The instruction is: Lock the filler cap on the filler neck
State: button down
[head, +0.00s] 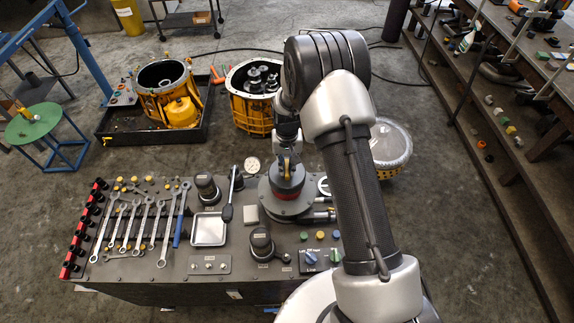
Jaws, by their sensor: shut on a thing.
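My gripper (288,152) points down over the bench console and is shut on the filler cap (287,171), a dark piece with a yellow upper part. The cap sits over a red band at the top of the filler neck (287,204), a grey round flanged fitting on the console. The cap looks upright and in line with the neck. My arm and fingers hide part of it, so I cannot tell how far it is seated or turned.
Yellow housings (170,95) stand on the floor behind. Shelving (500,130) lines the right.

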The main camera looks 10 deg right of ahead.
jog(key=shift+f+b, duration=0.35)
jog(key=shift+b, duration=0.2)
dwell(1.0)
jog(key=c, duration=1.5)
grip_release()
jog(key=o, duration=0.4)
jog(key=shift+r, duration=0.1)
jog(key=shift+r+p, duration=1.65)
jog(key=shift+r, duration=1.8)
